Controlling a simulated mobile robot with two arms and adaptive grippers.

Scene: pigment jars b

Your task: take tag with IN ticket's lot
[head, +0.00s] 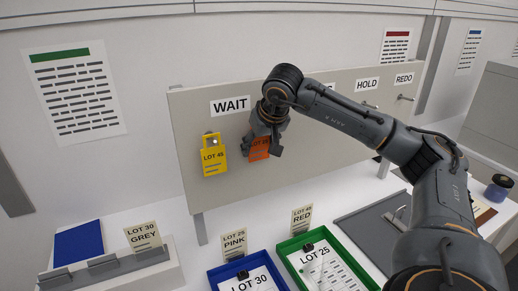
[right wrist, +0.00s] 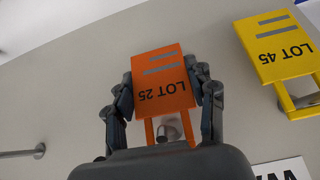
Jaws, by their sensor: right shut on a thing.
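An orange tag (head: 260,146) reading LOT 25 hangs at the WAIT part of the upright board. My right gripper (head: 262,151) is shut on it, with one finger on each side, as the right wrist view shows the tag (right wrist: 160,88). A peg end shows inside the tag's loop. A yellow tag (head: 213,163) reading LOT 45 hangs on a peg to the left, apart from the gripper; it also shows in the right wrist view (right wrist: 278,45). My left gripper is not in view.
Below the board (head: 190,130) stand a blue tray (head: 216,278) with a LOT 30 sheet and a green tray (head: 289,247) with a LOT 25 sheet. HOLD and REDO pegs are at right.

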